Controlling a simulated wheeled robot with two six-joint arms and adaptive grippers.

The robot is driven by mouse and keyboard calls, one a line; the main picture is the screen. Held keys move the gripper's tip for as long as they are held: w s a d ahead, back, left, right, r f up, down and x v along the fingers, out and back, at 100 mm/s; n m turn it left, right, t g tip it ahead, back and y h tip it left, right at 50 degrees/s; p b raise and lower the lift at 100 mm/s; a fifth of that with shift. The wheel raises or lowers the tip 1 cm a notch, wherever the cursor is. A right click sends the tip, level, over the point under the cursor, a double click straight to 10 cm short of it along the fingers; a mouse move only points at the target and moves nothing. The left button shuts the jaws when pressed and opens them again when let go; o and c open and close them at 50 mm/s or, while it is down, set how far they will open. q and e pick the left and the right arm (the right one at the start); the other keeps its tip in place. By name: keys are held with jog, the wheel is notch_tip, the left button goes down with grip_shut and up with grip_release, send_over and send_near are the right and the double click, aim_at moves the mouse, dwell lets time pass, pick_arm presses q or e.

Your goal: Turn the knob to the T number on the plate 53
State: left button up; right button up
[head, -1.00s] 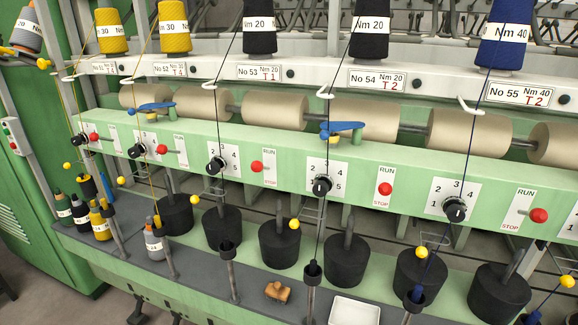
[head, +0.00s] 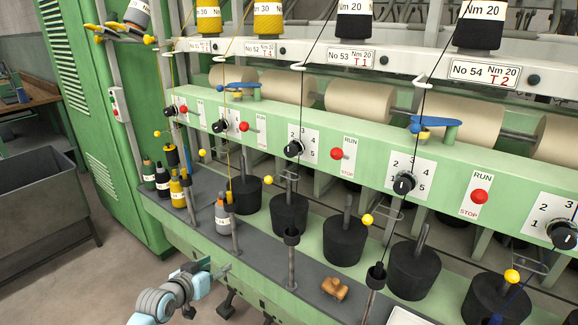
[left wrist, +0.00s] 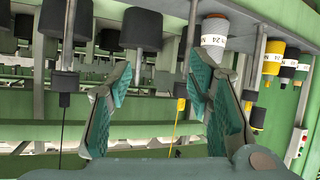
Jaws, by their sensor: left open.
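Plate 53 (head: 351,57) reads "No 53, Nm 20, T 1" on the white rail in the head view. Below it on the green beam is its dial (head: 312,140), with a black knob (head: 294,149) at its lower left. I cannot tell which number the knob points to. My left gripper (head: 212,270) is low at the front edge of the machine, well below and left of that knob and apart from it. In the left wrist view its two fingers (left wrist: 155,98) are spread with nothing between them. My right gripper is not in view.
A red RUN/STOP button (head: 337,154) sits right of the knob. Black weights (head: 289,216) and upright posts (head: 292,262) stand below the beam. Bobbins (head: 222,213) and a brown wooden piece (head: 335,288) are on the grey shelf. A grey bin (head: 45,205) stands at left.

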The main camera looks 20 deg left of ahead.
pick_arm(q)
jog(key=w+d+r+m+t+h, duration=0.1)
jog(key=w+r, duration=0.1)
jog(key=r, duration=0.5)
jog(key=w+d+r+m+t+h, duration=0.1)
jog(key=d+r, duration=0.1)
jog(key=r, duration=0.5)
jog(key=m+t+h+b, duration=0.1)
jog(key=m+h, duration=0.4)
send_near(288, 152)
jog(key=p+x, duration=0.1)
jog(key=x, duration=0.7)
jog(key=shift+w+d, duration=0.25)
jog(key=shift+w, duration=0.25)
jog(key=shift+c, duration=0.5)
grip_shut()
